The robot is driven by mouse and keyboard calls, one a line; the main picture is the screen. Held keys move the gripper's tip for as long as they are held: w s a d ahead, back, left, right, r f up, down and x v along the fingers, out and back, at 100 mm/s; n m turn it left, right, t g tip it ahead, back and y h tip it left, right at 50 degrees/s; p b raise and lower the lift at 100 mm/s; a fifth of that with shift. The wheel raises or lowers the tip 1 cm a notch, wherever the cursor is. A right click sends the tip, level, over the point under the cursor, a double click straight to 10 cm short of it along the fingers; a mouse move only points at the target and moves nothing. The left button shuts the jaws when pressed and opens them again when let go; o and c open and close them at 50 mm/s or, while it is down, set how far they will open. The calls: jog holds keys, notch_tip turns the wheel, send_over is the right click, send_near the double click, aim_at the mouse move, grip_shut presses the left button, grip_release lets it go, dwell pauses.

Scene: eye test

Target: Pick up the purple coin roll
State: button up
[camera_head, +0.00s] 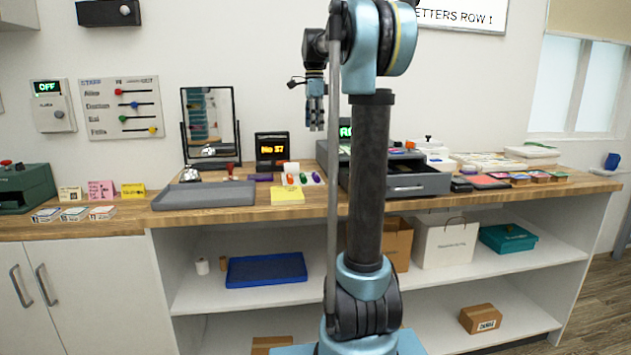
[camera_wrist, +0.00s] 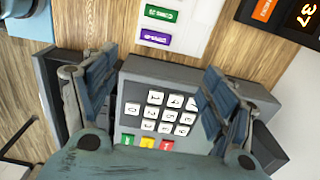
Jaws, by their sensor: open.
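A small dark purple piece (camera_head: 264,177) lies on the counter left of a white card (camera_head: 303,180); it may be the purple coin roll, but it is too small to be sure. In the wrist view, a purple strip with lettering (camera_wrist: 155,38) lies on a white sheet beside a green strip (camera_wrist: 161,14); I cannot tell whether it is a roll or a printed label. My gripper (camera_head: 316,127) is open and empty, pointing down above the counter. In the wrist view its fingers (camera_wrist: 153,90) are spread over a grey keypad, apart from the purple strip.
The grey keypad (camera_wrist: 160,112) fills the space below my fingers. A grey tray (camera_head: 203,196), a yellow note (camera_head: 287,196), a mirror (camera_head: 208,125) and a black display (camera_head: 272,150) stand near. An open dark drawer (camera_head: 405,187) juts out at the right.

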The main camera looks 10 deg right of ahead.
send_over(316, 174)
jog(key=f, duration=1.2)
jog(key=shift+w+a, duration=0.1)
jog(key=shift+a, duration=0.25)
jog(key=f, duration=0.4)
jog(key=shift+s+d, duration=0.35)
jog(key=shift+f, duration=0.65)
jog(key=c, duration=1.3)
